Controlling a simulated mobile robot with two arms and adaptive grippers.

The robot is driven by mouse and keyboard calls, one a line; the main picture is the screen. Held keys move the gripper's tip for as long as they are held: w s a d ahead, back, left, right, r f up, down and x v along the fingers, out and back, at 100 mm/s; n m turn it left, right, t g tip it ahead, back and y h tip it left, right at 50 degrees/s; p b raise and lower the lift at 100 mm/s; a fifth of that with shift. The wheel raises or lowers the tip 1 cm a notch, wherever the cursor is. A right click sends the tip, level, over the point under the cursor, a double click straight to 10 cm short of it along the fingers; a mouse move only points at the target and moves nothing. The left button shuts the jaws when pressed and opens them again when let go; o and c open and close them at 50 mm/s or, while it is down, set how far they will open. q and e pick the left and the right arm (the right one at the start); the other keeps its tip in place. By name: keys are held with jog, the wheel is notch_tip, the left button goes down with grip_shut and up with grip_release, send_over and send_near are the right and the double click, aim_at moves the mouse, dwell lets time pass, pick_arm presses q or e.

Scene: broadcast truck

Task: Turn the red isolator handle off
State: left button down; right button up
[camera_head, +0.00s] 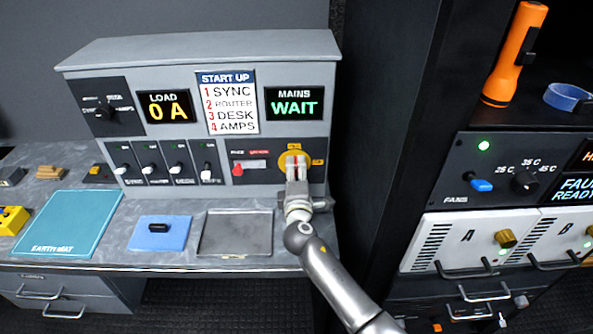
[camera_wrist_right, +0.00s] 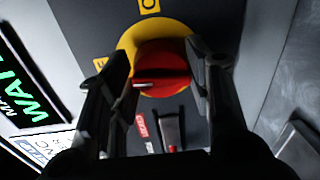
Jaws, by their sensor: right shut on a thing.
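The red isolator handle (camera_wrist_right: 160,62) sits on a round yellow plate (camera_wrist_right: 183,30) in the right wrist view. My right gripper (camera_wrist_right: 164,72) has one finger on each side of the handle and is shut on it. In the head view the yellow plate (camera_head: 283,161) shows on the grey console, under the green MAINS WAIT display (camera_head: 294,103). The gripper (camera_head: 296,168) hides most of the handle there. Small yellow labels (camera_head: 318,161) stand beside the plate. My left gripper is not in view.
Left of the plate are a small red-tipped lever (camera_head: 238,169) and a row of switches (camera_head: 177,160). A metal tray (camera_head: 236,253), a blue pad (camera_head: 172,241) and a teal mat (camera_head: 65,225) lie on the desk. A dark rack post (camera_head: 385,110) stands to the right.

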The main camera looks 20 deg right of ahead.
jog(key=shift+r+n, duration=0.2)
jog(key=shift+n, duration=0.4)
jog(key=o, duration=1)
jog(key=shift+f, duration=0.1)
jog(key=shift+s, duration=0.1)
jog(key=v, duration=1.1)
jog(key=shift+s+a, duration=0.15)
jog(key=shift+s, duration=0.25)
